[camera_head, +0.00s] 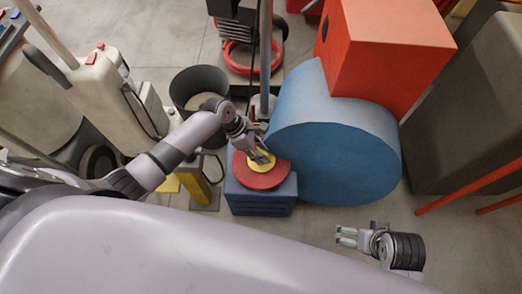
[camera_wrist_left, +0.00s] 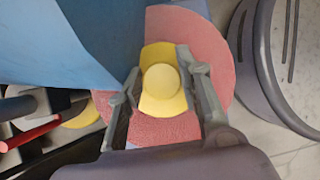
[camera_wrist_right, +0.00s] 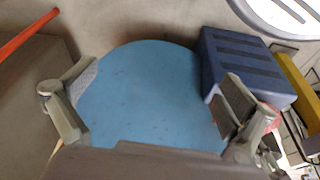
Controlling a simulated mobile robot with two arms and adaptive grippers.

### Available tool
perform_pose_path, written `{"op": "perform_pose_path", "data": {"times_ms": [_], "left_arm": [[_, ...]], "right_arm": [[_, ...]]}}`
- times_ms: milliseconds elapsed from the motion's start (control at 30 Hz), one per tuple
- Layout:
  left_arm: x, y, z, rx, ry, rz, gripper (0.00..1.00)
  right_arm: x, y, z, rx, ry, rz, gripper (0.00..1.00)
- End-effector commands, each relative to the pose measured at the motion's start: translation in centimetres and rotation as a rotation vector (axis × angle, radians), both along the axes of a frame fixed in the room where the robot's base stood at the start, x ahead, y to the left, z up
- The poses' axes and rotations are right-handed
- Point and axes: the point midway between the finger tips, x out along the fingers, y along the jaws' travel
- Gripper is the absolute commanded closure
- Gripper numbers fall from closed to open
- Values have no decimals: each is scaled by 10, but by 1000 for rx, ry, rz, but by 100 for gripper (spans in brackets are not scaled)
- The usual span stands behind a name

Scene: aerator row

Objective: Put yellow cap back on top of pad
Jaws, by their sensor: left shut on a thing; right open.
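The yellow cap (camera_head: 262,160) is over the round red pad (camera_head: 262,178), which lies on a dark blue block (camera_head: 260,203). My left gripper (camera_head: 256,156) is shut on the cap. In the left wrist view the cap (camera_wrist_left: 161,82) sits between both fingers (camera_wrist_left: 160,100), with the red pad (camera_wrist_left: 160,128) directly behind it. I cannot tell whether the cap touches the pad. My right gripper (camera_head: 345,236) is open and empty, low at the right. In the right wrist view its fingers (camera_wrist_right: 155,95) are spread, with the blue drum behind them.
A large blue drum (camera_head: 335,165) lies right beside the blue block, with an orange box (camera_head: 385,50) above it. A dark bucket (camera_head: 200,88) and a white canister (camera_head: 95,90) stand to the left. Open floor shows around my right gripper.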

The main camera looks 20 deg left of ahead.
Motion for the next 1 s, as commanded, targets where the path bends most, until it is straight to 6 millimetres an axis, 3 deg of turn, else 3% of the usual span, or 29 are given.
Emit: {"op": "perform_pose_path", "data": {"times_ms": [400,433,533,1000], "left_arm": [[0,0,-8,-1,0,0,100],[0,0,-7,-1,0,0,66],[0,0,-7,0,0,0,59],[0,2,-3,1,0,0,59]], "right_arm": [[-3,0,9,2,-3,-2,0],[-4,0,11,2,-4,-2,0],[-3,0,13,3,-9,-1,0],[-1,1,-2,4,6,-3,0]]}}
